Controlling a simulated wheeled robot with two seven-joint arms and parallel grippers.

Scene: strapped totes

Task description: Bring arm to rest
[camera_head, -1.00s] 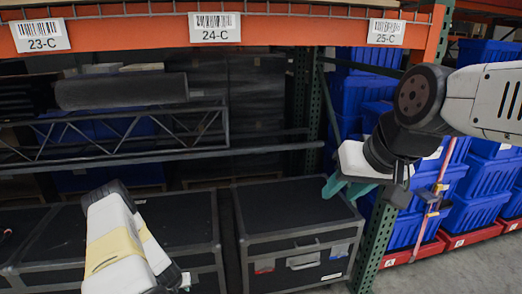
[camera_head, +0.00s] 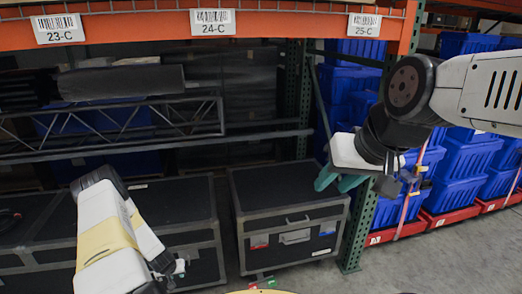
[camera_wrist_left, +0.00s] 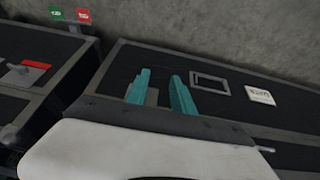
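My left arm (camera_head: 105,225), white with a yellow band, comes in at the lower left of the head view; its fingers are not clear there. In the left wrist view my left gripper (camera_wrist_left: 160,92) shows two teal fingers apart, with nothing between them, over a black case. My right arm comes in from the right of the head view, bent. My right gripper (camera_head: 338,180) points down with its teal fingers apart and no object seen in it. Blue totes (camera_head: 455,195) are stacked at the right, with a pinkish strap (camera_head: 410,195) running down their front.
An orange rack beam (camera_head: 280,24) with shelf labels crosses the top. A green rack post (camera_head: 362,225) stands just behind my right gripper. Black cases (camera_head: 290,200) stand below the rack. Red bases (camera_head: 450,217) carry the totes. Grey floor is clear at the lower right.

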